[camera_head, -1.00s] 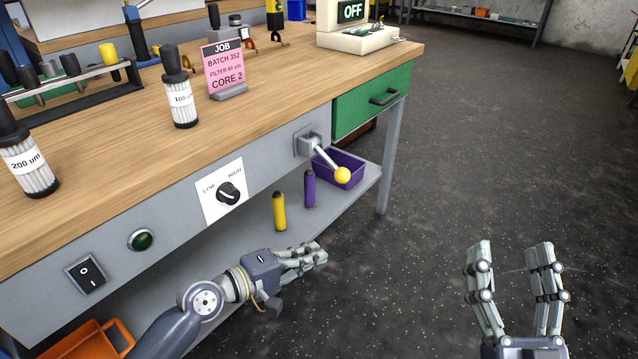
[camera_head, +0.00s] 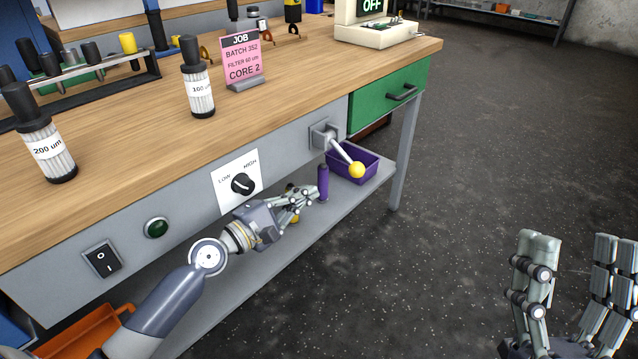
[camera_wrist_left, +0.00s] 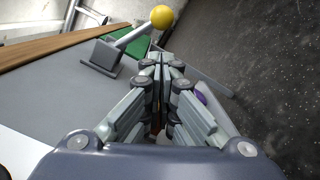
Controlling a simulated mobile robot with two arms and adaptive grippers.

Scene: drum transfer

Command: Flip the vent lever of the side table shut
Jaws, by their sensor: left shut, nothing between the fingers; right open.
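The vent lever (camera_head: 341,153) is a silver rod with a yellow ball on its end, mounted on a grey block on the side table's (camera_head: 285,155) front panel. It slants down and outward to the right. In the left wrist view the lever (camera_wrist_left: 131,38) shows beyond my fingers, at the upper left. My left gripper (camera_head: 315,192) is shut and empty, left of and below the yellow ball and apart from it. Its closed fingers also show in the left wrist view (camera_wrist_left: 162,62). My right gripper (camera_head: 572,240) is open and empty over the floor at the lower right.
A purple bin (camera_head: 352,164) sits on the lower shelf behind the lever. A purple cylinder (camera_head: 323,183) stands close behind my left fingertips. Open floor lies to the right.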

